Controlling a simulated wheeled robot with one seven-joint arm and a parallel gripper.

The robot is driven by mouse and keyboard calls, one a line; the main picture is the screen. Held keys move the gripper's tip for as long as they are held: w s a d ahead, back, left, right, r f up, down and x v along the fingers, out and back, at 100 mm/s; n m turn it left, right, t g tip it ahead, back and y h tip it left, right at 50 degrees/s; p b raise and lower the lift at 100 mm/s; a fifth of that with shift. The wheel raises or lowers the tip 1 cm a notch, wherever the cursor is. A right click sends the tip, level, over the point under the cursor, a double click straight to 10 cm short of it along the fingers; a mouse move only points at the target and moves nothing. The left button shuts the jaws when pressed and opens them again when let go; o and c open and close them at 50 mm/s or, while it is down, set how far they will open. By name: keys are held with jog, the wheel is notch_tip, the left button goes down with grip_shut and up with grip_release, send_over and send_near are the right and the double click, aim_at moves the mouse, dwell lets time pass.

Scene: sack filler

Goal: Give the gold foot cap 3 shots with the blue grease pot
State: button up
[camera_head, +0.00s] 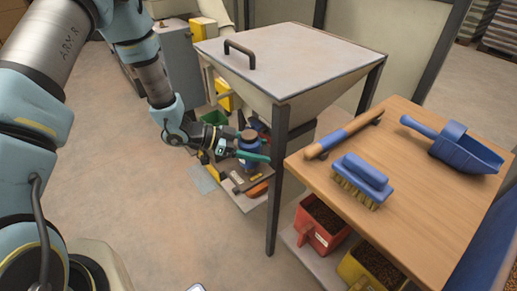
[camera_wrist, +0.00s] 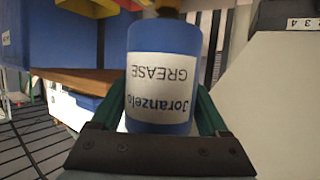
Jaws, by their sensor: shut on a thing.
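The blue grease pot (camera_head: 249,144) is in my gripper (camera_head: 250,157), under the left side of the grey hopper, with a brown top on it. In the wrist view the pot (camera_wrist: 163,40) stands between the green fingers of my gripper (camera_wrist: 163,108). Its white label reads "Joranzelo GREASE" upside down. A brownish-gold piece shows at the pot's end at the top edge of the wrist view, cut off. I cannot make out the gold foot cap with certainty in either view.
The hopper (camera_head: 290,50) with its dark leg (camera_head: 276,180) stands close right of my gripper. A low shelf below holds an orange item (camera_head: 258,188). The wooden bench (camera_head: 430,160) carries a brush (camera_head: 362,177), a scoop (camera_head: 465,148) and a roller-like tool (camera_head: 340,137). Floor at left is clear.

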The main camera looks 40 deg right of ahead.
aim_at(249, 134)
jog(key=shift+r+p, duration=1.6)
jog(key=shift+r, duration=0.75)
